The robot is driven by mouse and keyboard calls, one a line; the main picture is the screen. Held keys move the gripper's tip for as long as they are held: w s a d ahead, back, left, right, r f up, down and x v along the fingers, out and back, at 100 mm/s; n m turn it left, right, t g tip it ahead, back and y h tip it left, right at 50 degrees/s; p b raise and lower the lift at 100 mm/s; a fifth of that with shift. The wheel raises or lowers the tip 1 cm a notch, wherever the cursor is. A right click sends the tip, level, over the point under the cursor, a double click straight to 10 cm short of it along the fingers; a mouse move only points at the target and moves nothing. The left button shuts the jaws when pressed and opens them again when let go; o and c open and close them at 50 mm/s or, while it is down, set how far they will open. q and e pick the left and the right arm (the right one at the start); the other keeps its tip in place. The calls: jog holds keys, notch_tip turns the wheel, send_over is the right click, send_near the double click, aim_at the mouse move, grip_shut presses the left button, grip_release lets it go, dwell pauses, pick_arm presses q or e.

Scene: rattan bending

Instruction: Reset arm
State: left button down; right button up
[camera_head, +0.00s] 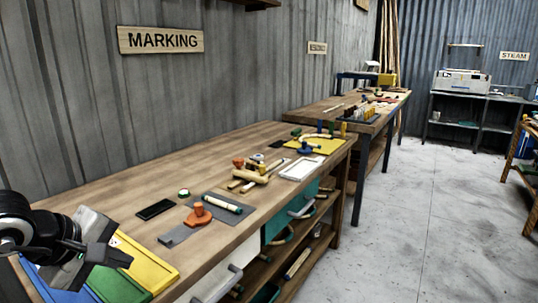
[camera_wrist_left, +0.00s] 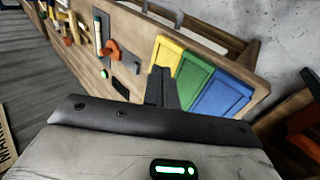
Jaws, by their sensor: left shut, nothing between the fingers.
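My left gripper (camera_head: 104,255) comes in at the lower left of the head view. Its fingers are shut with nothing between them, above the near end of the workbench (camera_head: 85,205) and over the coloured trays. The shut fingers also show in the left wrist view (camera_wrist_left: 161,88), in front of the yellow tray (camera_wrist_left: 168,53). My right gripper is not in view.
Beside the gripper lie yellow (camera_head: 150,262), green (camera_head: 118,284) and blue (camera_head: 58,283) trays. Farther along are a black phone-like slab (camera_head: 155,209), an orange tool (camera_head: 198,216) and wooden pieces (camera_head: 248,175). Open concrete floor (camera_head: 400,230) lies to the right.

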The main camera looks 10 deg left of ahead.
pick_arm(q)
jog(key=s+d+f+n+h+b, duration=0.1)
jog(key=s+d+n+h, duration=0.2)
jog(key=d+n+h, duration=0.5)
jog(key=s+d+f+n+h, duration=0.2)
jog(key=d+n+h, duration=0.4)
jog(key=d, duration=0.4)
jog(key=a+f+n+t+y+b, duration=0.15)
jog(key=f+n+t+y, duration=0.35)
jog(key=n, duration=0.9)
jog(key=a+f+n+t+y, duration=0.3)
jog(key=f+n+t+y, duration=0.15)
jog(key=n, duration=1.05)
jog(key=s+d+f+n+g+y, duration=0.1)
jog(key=s+f+n+g+y, duration=0.1)
jog(key=f+n, duration=0.5)
jog(key=s+d+f+n+g+y, duration=0.1)
jog(key=s+f+n+g+y, duration=0.1)
jog(key=s+f+n+g, duration=0.2)
notch_tip(320, 180, down, 4)
jog(key=s+n, duration=0.2)
jog(key=n, duration=0.1)
jog(key=shift+s+d, duration=0.25)
jog(key=shift+s, duration=0.15)
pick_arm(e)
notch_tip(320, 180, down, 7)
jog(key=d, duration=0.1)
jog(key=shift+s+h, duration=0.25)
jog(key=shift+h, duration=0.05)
